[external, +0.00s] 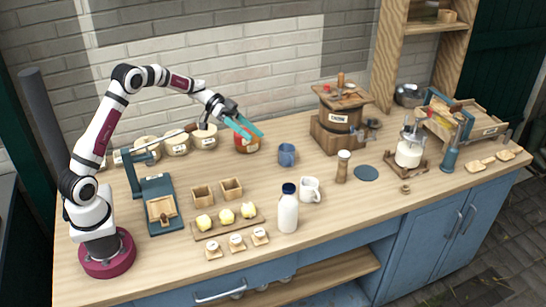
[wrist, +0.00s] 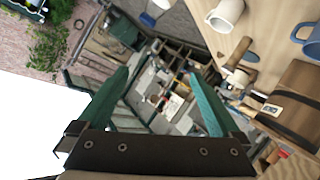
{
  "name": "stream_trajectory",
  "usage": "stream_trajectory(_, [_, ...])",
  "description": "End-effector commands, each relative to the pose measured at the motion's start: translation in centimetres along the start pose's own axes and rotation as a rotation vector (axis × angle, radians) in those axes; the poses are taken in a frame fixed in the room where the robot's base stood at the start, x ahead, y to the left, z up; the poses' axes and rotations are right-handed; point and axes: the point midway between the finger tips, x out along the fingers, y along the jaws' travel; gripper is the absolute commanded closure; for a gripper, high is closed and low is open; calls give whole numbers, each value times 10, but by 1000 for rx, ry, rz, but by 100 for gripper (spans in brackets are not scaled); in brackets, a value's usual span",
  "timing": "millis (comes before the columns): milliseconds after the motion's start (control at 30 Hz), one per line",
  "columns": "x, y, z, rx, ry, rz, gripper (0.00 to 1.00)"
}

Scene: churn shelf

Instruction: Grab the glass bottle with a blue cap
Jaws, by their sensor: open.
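The glass bottle (external: 288,214) is white with a dark blue cap (external: 289,188). It stands upright near the front edge of the counter, left of the white mug (external: 310,190). A partly cut-off white and blue shape at the top edge of the wrist view may be this bottle, but I cannot be sure. My gripper (external: 246,128) has teal fingers and is open and empty. It is raised above the back of the counter, well behind and left of the bottle. The wrist view shows its spread fingers (wrist: 165,100) with nothing between them.
An orange-red jar (external: 246,145) is below my gripper. A blue mug (external: 287,154) stands behind the bottle. A board (external: 228,228) with yellowish lumps lies left of the bottle. A wooden shaker (external: 342,167) and a churn (external: 338,130) stand to the right. The counter front right of the bottle is clear.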

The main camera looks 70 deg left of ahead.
Motion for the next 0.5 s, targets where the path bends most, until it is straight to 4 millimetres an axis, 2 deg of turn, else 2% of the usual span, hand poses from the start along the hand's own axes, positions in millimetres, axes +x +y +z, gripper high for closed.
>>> stream_trajectory(33, [18, 14, 2, 250, -38, 70, 0])
stream_trajectory(100, [37, 31, 7, 600, -66, 171, 0])
stream_trajectory(167, [56, 5, 54, 590, -64, 174, 0])
stream_trajectory(200, [64, -7, 72, 592, -63, 169, 0])
stream_trajectory(233, [68, -13, 81, 594, -62, 167, 0])
stream_trajectory(300, [76, -20, 93, 598, -61, 165, 0])
stream_trajectory(367, [87, -20, 97, 600, -62, 166, 0])
stream_trajectory(500, [126, -15, 102, 600, -63, 165, 0])
